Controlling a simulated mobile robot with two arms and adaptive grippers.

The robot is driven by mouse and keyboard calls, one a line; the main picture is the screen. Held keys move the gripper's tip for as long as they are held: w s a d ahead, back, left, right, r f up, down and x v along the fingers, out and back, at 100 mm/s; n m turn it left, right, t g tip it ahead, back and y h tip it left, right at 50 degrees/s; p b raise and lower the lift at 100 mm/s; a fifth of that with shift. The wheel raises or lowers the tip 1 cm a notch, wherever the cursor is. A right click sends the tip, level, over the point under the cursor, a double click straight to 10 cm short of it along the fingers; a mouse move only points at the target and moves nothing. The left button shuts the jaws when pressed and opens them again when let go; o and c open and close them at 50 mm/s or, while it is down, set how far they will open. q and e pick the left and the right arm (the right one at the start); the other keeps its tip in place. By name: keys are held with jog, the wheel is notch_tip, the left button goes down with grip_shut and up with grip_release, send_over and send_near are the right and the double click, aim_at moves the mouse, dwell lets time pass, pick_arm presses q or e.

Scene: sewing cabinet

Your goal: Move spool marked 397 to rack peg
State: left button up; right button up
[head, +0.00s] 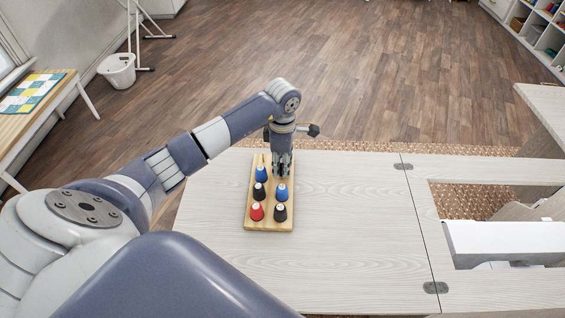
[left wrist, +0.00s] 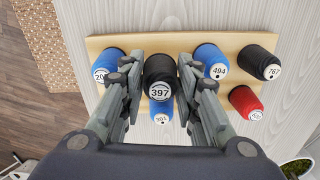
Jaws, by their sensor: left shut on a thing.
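The black spool marked 397 (left wrist: 158,76) is between the fingers of my left gripper (head: 282,171), which is shut on it. In the left wrist view its label faces the camera, and it partly covers a blue spool (left wrist: 162,112) below it. The wooden rack (left wrist: 285,42) lies under the gripper; in the head view the rack (head: 269,227) stands on the table with my gripper over its far right part. My right gripper is not in view.
The rack bears a blue spool marked 494 (left wrist: 209,60), a black one marked 767 (left wrist: 259,62), a red one (left wrist: 245,102) and a blue one (left wrist: 110,65) at the left. The pale tabletop (head: 350,230) is clear around it. An opening (head: 485,200) lies to the right.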

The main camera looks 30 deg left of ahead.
pick_arm(q)
jog(key=shift+f+b, duration=0.6)
jog(key=shift+f, duration=0.25)
jog(key=o, duration=0.9)
notch_tip(320, 180, up, 12)
dwell(0.6)
